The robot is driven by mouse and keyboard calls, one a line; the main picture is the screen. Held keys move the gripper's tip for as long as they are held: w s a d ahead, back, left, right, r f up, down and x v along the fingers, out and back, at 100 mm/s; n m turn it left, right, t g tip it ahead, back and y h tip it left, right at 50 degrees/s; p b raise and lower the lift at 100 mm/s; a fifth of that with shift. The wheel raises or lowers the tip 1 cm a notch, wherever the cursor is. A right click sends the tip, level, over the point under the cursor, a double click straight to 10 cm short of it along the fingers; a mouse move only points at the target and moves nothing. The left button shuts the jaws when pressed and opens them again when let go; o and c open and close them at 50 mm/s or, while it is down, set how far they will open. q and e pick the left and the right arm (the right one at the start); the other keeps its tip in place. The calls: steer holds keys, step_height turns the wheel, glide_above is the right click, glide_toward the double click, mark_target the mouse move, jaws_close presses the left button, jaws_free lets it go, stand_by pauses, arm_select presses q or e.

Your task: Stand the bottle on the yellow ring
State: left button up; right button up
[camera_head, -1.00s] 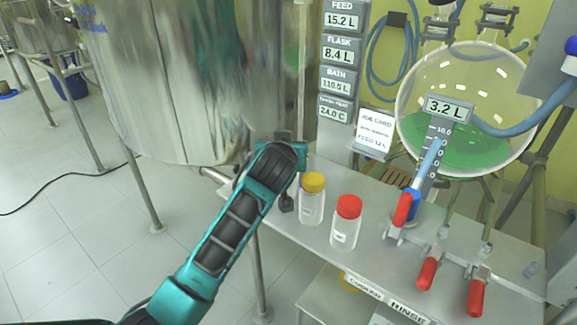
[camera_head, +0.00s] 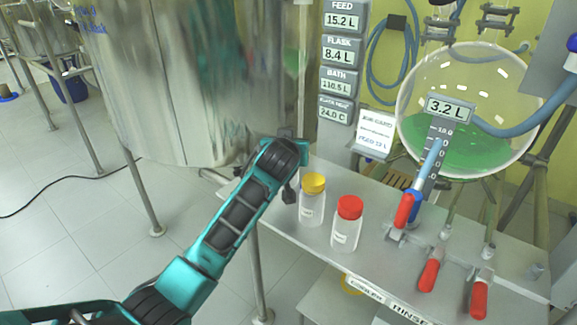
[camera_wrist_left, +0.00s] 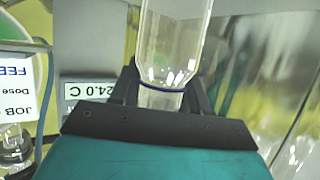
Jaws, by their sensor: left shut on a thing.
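My left gripper (camera_wrist_left: 160,92) is shut on a clear bottle (camera_wrist_left: 172,45) with a dark blue band, seen close up in the left wrist view, where display text is upside down. In the head view the gripper is mostly hidden behind my teal wrist, above the bench's left end, and I cannot make out the held bottle there. A small yellow curved piece (camera_head: 352,284) shows below the bench's front edge; it is mostly hidden, and I cannot tell whether it is the yellow ring. My right gripper is not in view.
A yellow-capped bottle (camera_head: 312,205) and a red-capped bottle (camera_head: 346,226) stand on the bench (camera_head: 300,232), just right of my left wrist. Red-handled valves (camera_head: 430,270) and a round flask with green liquid (camera_head: 455,145) lie further right. A large steel vessel (camera_head: 180,90) is at left.

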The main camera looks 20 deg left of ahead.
arm_select(q)
steer(key=c, duration=0.6)
steer(key=shift+r, duration=0.2)
